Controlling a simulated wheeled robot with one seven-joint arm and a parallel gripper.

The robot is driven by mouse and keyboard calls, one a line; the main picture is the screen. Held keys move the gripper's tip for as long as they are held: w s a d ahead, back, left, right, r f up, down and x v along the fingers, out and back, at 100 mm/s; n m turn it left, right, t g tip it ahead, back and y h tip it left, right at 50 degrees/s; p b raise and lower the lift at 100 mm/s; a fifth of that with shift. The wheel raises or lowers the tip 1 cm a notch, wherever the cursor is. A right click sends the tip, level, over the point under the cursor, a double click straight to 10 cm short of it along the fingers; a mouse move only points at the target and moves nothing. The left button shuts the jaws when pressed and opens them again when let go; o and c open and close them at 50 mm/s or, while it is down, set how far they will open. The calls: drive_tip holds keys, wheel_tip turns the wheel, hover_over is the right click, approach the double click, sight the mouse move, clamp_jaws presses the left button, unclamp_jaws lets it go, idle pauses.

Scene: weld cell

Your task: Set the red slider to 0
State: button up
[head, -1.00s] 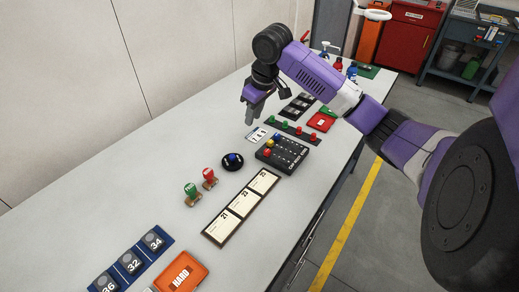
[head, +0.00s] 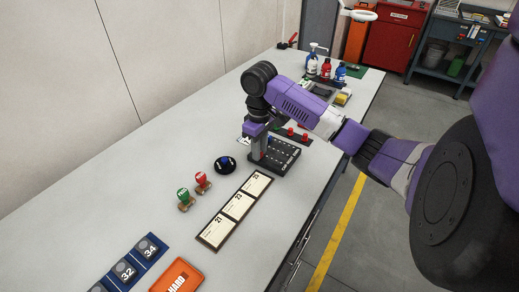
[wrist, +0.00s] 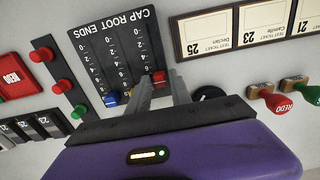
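The slider panel (wrist: 115,48), dark and marked "CAP ROOT ENDS", lies on the bench and also shows in the head view (head: 284,152). Its scales run from 0 at the lettered end to higher numbers at the other. In the wrist view the red slider (wrist: 159,77) is near the high-number end of the rightmost track. A blue slider (wrist: 111,99) and a yellow one sit at that end of other tracks, the yellow mostly hidden. My gripper (wrist: 160,79) is down at the panel, its fingertips on either side of the red slider. I cannot tell whether they press on it.
A round black dial (head: 225,164), green stamp (head: 184,197), red stamp (head: 203,182) and ticket board (head: 235,209) lie near the panel. A strip with red and green buttons (wrist: 66,86) is on the panel's other side. Open bench lies left of my gripper in the head view.

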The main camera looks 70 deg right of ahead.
clamp_jaws()
idle(1.5)
